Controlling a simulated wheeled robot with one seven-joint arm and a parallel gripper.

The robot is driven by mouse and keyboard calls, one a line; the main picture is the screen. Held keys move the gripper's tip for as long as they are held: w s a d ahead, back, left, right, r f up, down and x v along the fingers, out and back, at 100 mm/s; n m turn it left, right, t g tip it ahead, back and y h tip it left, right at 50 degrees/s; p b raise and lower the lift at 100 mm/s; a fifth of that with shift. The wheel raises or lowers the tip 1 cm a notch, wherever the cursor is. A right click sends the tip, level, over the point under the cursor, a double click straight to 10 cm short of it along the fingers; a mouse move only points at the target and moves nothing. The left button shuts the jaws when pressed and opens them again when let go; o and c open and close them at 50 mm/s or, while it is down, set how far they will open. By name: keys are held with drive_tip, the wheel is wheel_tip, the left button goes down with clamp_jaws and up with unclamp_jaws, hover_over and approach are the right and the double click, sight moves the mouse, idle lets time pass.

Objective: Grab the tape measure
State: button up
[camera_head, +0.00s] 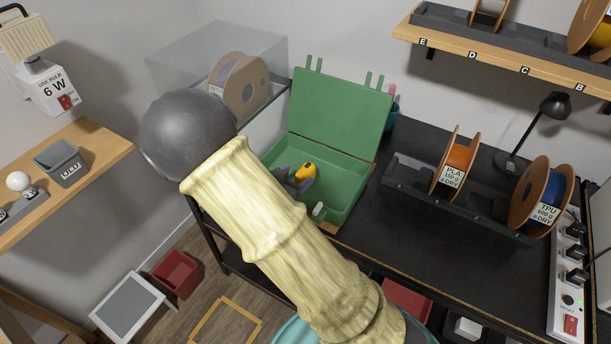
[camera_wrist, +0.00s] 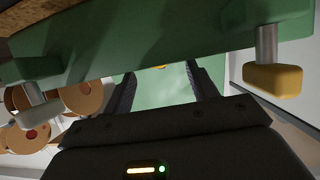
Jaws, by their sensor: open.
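The yellow and dark tape measure (camera_head: 306,172) lies inside the open green case (camera_head: 345,183) in the head view. Part of it is hidden by my arm and dark grey parts beside it. In the wrist view only a small yellow patch (camera_wrist: 160,67) shows, beyond the green case wall (camera_wrist: 150,45); I cannot tell more of its shape there. My gripper (camera_wrist: 161,78) is open, its two dark fingers apart and pointing towards the case, with nothing seen between them. In the head view my sleeved arm hides most of the gripper.
The case lid (camera_head: 340,110) stands up at the back. A pale latch (camera_head: 318,210) sits at the case's front; a latch also shows close by in the wrist view (camera_wrist: 273,80). A clear box with a spool (camera_head: 240,85) stands left, and a spool rack (camera_head: 410,190) right.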

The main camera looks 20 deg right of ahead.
sight(303, 171)
drive_tip(key=x, duration=0.5)
drive_tip(key=shift+w+d+f, duration=0.2)
drive_tip(key=shift+w+d, duration=0.05)
drive_tip(key=c, duration=1.2)
drive_tip(key=shift+o, duration=0.2)
drive_tip(key=shift+r, duration=0.15)
wheel_tip(303, 171, up, 10)
drive_tip(key=shift+f, duration=0.1)
drive_tip(key=shift+p, duration=0.3)
